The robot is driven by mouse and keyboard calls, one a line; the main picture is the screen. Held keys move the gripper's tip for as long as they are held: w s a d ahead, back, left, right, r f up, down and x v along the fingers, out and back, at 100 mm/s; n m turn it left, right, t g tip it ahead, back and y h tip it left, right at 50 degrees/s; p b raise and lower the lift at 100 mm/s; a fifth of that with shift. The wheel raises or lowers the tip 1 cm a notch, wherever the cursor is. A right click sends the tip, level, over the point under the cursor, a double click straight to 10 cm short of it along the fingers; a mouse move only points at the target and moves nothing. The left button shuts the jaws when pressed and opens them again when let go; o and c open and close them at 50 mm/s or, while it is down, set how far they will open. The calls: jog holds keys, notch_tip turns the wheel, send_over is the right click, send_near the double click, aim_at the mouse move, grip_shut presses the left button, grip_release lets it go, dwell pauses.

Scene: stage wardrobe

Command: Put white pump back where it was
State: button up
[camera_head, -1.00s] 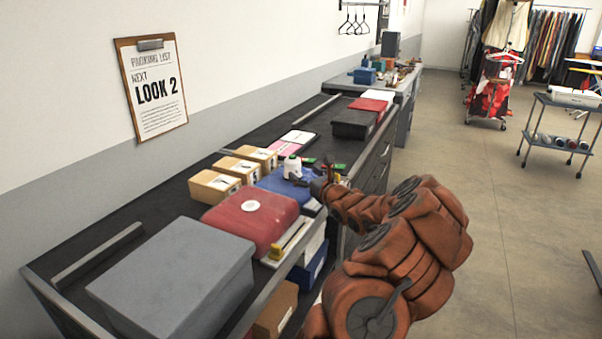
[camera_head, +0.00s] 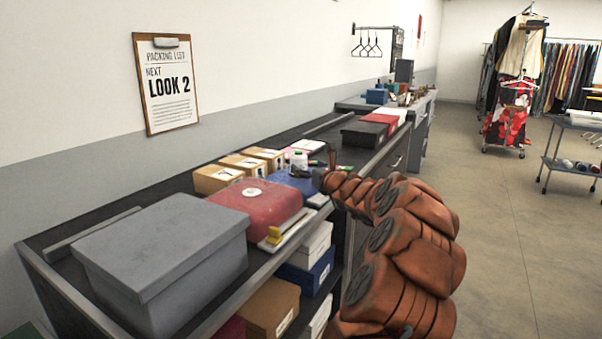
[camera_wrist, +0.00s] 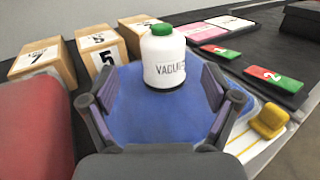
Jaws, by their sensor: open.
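The white pump (camera_wrist: 165,62) is a white bottle with a green cap and dark, partly readable lettering. It stands upright on a smooth blue item (camera_wrist: 150,115), near its far edge. My gripper (camera_wrist: 158,88) is open, its two fingers apart over the blue item, with the pump just beyond and between them. I see no finger touching the pump. In the head view the pump (camera_head: 299,160) shows small on the blue item (camera_head: 292,183), with my gripper (camera_head: 314,172) beside it at the right.
Numbered cardboard boxes (camera_wrist: 42,62) stand behind left. A red case (camera_head: 257,203) and a grey box (camera_head: 165,250) are nearer on the bench. Red and green number cards (camera_wrist: 273,79) and a yellow-handled item (camera_wrist: 269,121) lie right.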

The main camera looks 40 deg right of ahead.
aim_at(303, 164)
jog(key=shift+w+d+f, duration=0.15)
jog(key=shift+w+d, duration=0.25)
jog(key=shift+w, duration=0.15)
jog(key=shift+w+d, duration=0.25)
jog(key=shift+w, duration=0.35)
jog(key=x, duration=0.3)
jog(key=shift+w+f, duration=0.1)
jog(key=shift+w, duration=0.8)
grip_shut()
notch_tip(303, 164, up, 10)
jog(key=p, duration=0.3)
jog(key=shift+s+d, duration=0.1)
